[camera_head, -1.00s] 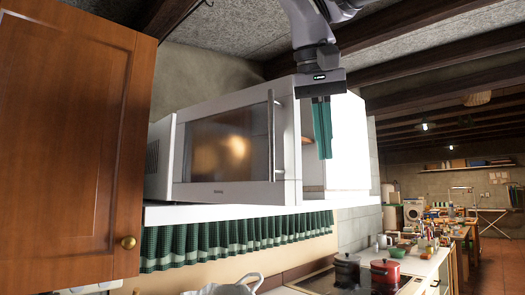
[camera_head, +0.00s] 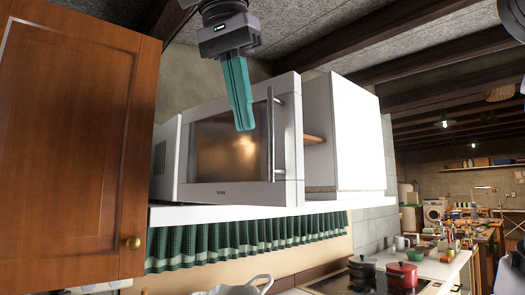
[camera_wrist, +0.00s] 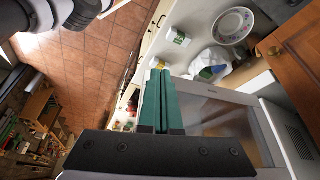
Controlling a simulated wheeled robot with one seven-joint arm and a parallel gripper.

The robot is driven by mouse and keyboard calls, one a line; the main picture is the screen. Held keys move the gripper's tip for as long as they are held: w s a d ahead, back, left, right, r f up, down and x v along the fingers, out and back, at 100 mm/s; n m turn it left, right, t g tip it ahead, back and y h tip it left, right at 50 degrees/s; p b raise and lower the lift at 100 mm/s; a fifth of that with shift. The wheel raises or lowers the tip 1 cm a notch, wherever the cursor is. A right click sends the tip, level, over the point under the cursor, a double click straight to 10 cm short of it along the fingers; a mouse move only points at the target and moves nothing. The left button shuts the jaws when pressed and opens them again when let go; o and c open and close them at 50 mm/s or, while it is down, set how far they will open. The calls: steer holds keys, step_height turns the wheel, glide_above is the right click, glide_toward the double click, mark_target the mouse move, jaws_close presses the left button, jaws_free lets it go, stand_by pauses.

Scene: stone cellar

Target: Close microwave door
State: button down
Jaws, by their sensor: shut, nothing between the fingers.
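The microwave (camera_head: 165,155) is white and stands on a shelf. The microwave door (camera_head: 235,193) has a dark glass window and a vertical metal handle (camera_head: 271,140) near its right side. The door looks flush or nearly so; I cannot tell whether a small gap is left. My gripper (camera_head: 244,128) hangs down from above, its teal fingers shut and empty. In the head view the fingers overlap the upper window, left of the handle; contact is not clear. In the wrist view my gripper (camera_wrist: 160,72) is beside the microwave front (camera_wrist: 225,101).
A wooden cabinet door (camera_head: 70,150) stands at the left. A white cabinet (camera_head: 355,130) adjoins on the right. The white shelf (camera_head: 200,213) has a green checked curtain below. Black and red pots (camera_head: 402,276) stand on the hob. A patterned bowl (camera_wrist: 232,26) shows in the wrist view.

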steer(key=w+d+f, duration=0.3)
steer(key=w+f, duration=0.2)
steer(key=shift+w+d, duration=0.1)
stand_by(0.4)
